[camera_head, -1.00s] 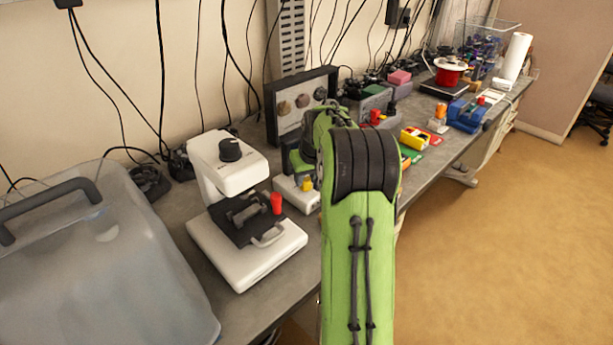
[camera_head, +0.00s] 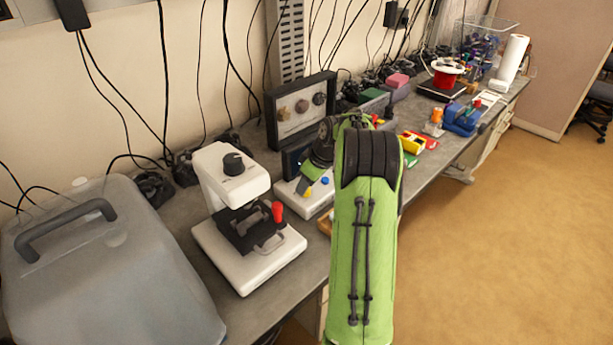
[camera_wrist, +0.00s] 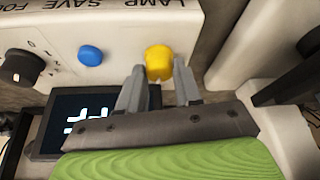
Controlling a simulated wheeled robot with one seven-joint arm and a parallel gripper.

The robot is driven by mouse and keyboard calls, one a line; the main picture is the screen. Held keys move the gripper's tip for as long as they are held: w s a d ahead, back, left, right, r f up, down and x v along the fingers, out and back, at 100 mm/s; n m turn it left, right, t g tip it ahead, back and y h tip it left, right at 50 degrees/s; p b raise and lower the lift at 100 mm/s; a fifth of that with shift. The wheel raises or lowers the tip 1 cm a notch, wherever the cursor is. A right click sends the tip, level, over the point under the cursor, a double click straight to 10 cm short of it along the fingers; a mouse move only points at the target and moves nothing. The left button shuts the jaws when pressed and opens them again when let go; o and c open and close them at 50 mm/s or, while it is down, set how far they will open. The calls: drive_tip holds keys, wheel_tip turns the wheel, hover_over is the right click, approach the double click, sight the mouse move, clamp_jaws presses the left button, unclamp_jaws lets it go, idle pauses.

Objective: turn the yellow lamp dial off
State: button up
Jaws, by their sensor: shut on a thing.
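The yellow lamp dial (camera_wrist: 159,62) is on the light front face of a small white control box (camera_wrist: 120,45), beside the printed word LAMP in the wrist view. My gripper (camera_wrist: 160,82) has one grey finger on each side of the dial, and the jaws are shut on it. The dial's pointer mark cannot be made out.
A blue button (camera_wrist: 91,55) and a black knob (camera_wrist: 21,67) sit left of the dial. A small dark screen (camera_wrist: 85,125) is below. A white microscope-like device (camera_head: 250,255) with a red lever (camera_head: 278,211) stands left of the box. A translucent jug (camera_head: 110,260) is farther left.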

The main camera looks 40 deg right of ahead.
drive_tip(key=n+p, duration=0.2)
drive_tip(key=n+y+p, duration=0.1)
drive_tip(key=n+g+p, duration=0.1)
drive_tip(key=n+p, duration=0.1)
drive_tip(key=shift+d+r+n+y+p, duration=0.15)
drive_tip(key=shift+r+n+y+p, duration=0.15)
drive_tip(key=shift+y, duration=0.1)
drive_tip(key=n+p, duration=0.2)
drive_tip(key=p, duration=0.1)
drive_tip(key=shift+w+g+y, duration=0.1)
drive_tip(key=shift+g+y, duration=0.3)
drive_tip(key=n+p, duration=0.2)
drive_tip(key=shift+w+f+n+g+p, duration=0.1)
drive_tip(key=shift+f+n+g+p, duration=0.1)
drive_tip(key=shift+n+g+p, duration=0.15)
drive_tip(key=shift+n, duration=0.35)
drive_tip(key=o, duration=1)
drive_tip(key=shift+d, duration=0.1)
